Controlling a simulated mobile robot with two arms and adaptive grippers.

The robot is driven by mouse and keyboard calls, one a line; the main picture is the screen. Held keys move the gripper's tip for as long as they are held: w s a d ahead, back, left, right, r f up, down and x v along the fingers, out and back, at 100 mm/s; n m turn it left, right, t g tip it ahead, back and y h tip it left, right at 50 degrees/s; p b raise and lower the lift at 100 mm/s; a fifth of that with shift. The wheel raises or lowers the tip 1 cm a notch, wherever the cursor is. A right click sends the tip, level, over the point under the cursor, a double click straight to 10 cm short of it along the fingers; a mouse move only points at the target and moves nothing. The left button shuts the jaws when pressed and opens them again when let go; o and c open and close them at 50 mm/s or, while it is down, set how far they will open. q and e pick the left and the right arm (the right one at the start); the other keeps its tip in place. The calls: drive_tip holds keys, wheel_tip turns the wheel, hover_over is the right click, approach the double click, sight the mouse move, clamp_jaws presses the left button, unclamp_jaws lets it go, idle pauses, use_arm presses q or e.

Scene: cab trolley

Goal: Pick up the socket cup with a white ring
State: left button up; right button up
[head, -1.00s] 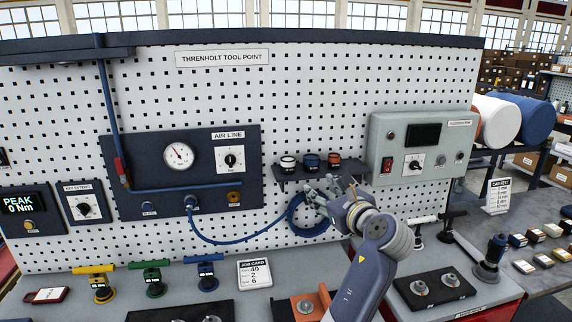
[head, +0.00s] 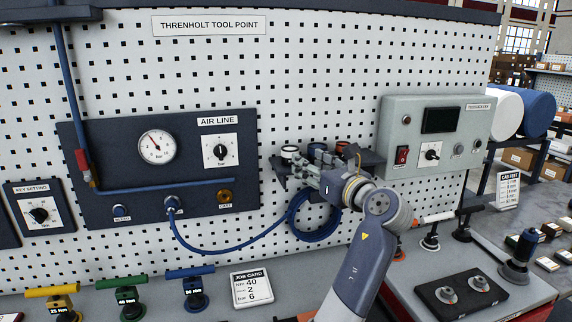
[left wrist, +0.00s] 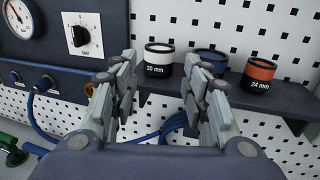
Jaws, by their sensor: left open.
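The socket cup with a white ring (head: 290,152) stands upright at the left end of a small dark shelf (head: 279,171) on the pegboard. In the left wrist view the white-ringed cup (left wrist: 159,58) is dark with a white band and a label partly hidden by a finger. My left gripper (head: 312,167) is open and empty in front of the shelf. In the left wrist view its fingers (left wrist: 160,78) stand on either side of the white-ringed cup, which lies beyond them, apparently untouched. My right gripper is not in view.
A blue-ringed cup (left wrist: 211,60) stands just right of the white one, partly behind a finger. An orange-ringed cup (left wrist: 258,74) marked 24 mm stands further right. A coiled blue hose (head: 315,221) hangs below the shelf. A grey control box (head: 462,136) is to the right.

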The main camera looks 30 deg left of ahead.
sight(289, 147)
use_arm(q)
drive_tip(key=p+x, duration=0.1)
drive_tip(key=x, duration=0.2)
drive_tip(key=p+x, duration=0.1)
drive_tip(key=x, duration=0.2)
drive_tip(key=r+p+x, duration=0.1)
drive_tip(key=x, duration=0.2)
drive_tip(key=shift+a+p, duration=0.25)
drive_tip(key=shift+p, duration=0.15)
drive_tip(key=shift+w+a+f, duration=0.15)
drive_tip(key=shift+w+a, duration=0.15)
drive_tip(key=shift+a, duration=0.2)
drive_tip(key=c, duration=0.8)
